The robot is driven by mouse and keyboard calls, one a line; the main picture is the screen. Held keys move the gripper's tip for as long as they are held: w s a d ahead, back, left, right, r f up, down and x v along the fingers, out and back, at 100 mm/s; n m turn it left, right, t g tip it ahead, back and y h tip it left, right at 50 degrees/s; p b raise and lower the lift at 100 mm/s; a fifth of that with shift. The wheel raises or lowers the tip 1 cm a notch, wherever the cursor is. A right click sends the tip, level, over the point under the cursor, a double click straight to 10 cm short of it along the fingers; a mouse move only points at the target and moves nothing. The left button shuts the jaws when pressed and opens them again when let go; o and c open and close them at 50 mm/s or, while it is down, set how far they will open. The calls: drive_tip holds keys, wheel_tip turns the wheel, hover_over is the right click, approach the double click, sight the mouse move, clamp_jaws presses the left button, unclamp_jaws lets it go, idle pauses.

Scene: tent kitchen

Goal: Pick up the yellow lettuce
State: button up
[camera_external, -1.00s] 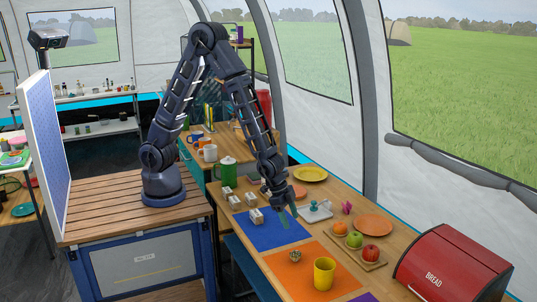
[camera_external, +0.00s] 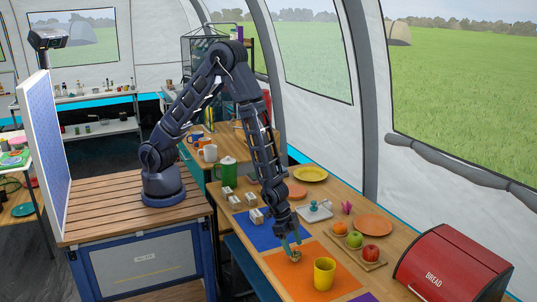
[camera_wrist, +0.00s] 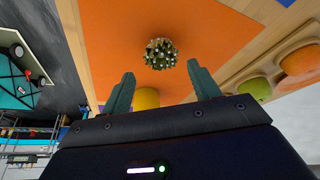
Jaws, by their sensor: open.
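The lettuce (camera_external: 295,257) is a small round bristly clump, yellowish with dark green, on the orange mat (camera_external: 272,262). In the wrist view the lettuce (camera_wrist: 160,54) lies just beyond the fingertips, roughly centred between them, with nothing touching it that I can see. My gripper (camera_external: 292,244) points down just above the lettuce in the external view and partly overlaps it there. In the wrist view the two green fingers of my gripper (camera_wrist: 160,72) are apart with nothing between them.
A yellow cup (camera_external: 324,274) stands close to the right of the lettuce. A board with fruit (camera_external: 371,254), an orange plate (camera_external: 374,225) and a red bread box (camera_external: 452,266) are farther right. White blocks (camera_external: 256,217) stand by the blue mat (camera_external: 262,236).

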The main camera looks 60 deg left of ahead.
sight(295, 253)
drive_tip(key=f, duration=0.4)
drive_tip(key=shift+w+d, duration=0.2)
drive_tip(key=shift+w, duration=0.2)
drive_tip(key=shift+w+d+f, duration=0.1)
drive_tip(key=shift+d+f, duration=0.1)
drive_tip(key=shift+f, duration=0.2)
drive_tip(key=c, duration=1)
